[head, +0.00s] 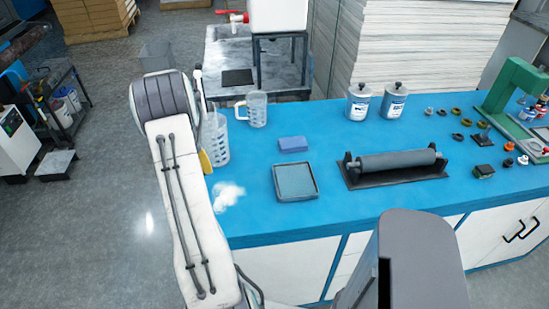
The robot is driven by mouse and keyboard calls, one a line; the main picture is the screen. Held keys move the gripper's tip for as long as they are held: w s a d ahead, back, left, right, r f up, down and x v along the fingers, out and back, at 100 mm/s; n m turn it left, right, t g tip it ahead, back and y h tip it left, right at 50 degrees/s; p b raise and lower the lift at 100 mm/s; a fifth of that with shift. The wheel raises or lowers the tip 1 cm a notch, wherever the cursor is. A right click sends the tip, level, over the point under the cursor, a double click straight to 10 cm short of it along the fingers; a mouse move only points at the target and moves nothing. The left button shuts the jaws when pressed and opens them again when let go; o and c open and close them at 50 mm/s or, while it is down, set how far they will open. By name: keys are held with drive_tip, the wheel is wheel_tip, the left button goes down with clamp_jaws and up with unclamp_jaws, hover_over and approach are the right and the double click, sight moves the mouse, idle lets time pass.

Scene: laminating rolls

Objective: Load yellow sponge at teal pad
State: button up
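A small yellow piece (205,161), which may be the yellow sponge, shows at the left end of the blue counter. My arm covers part of it, so its full shape is hidden. A square, shallow grey-teal pad with a dark rim (296,196) lies flat on the counter near the front edge, with nothing on it. A blue sponge-like block (293,144) lies just behind the pad. My arm rises along the left of the view, in front of the counter's left end. My gripper cannot be made out.
A clear measuring jug (218,145) stands beside the yellow piece, and another jug (257,109) is behind. White crumpled material (228,194) lies left of the pad. A grey roller on a dark base (396,162) is to the right. Two tins (358,102) stand at the back.

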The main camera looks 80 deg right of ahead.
sight(293, 182)
drive_tip(key=s+d+m, duration=0.7)
drive_tip(key=s, duration=0.5)
drive_tip(key=shift+s+d+r+p, duration=0.15)
drive_tip(key=shift+r+p, duration=0.15)
drive_tip(key=shift+p, duration=0.05)
drive_tip(key=s+d+m, duration=0.1)
drive_tip(key=s+m, duration=0.2)
drive_tip(key=s, duration=0.2)
drive_tip(key=s+d+m, duration=0.1)
drive_tip(key=s+m, duration=0.2)
drive_tip(key=s, duration=0.2)
drive_tip(key=s+d+m, duration=0.1)
drive_tip(key=s+m, duration=0.1)
drive_tip(key=s, duration=0.4)
drive_tip(key=shift+d+r+m+p, duration=0.2)
drive_tip(key=shift+m+p, duration=0.15)
drive_tip(key=shift+m, duration=0.05)
drive_tip(key=shift+s+f, duration=0.15)
drive_tip(key=shift+s, duration=0.1)
drive_tip(key=shift+f+b, duration=2)
drive_tip(key=shift+f, duration=0.85)
drive_tip(key=shift+f+b, duration=0.4)
drive_tip(key=shift+f, duration=0.15)
drive_tip(key=shift+r, duration=0.15)
drive_tip(key=shift+r+p, duration=2.35)
drive_tip(key=shift+r, duration=1.1)
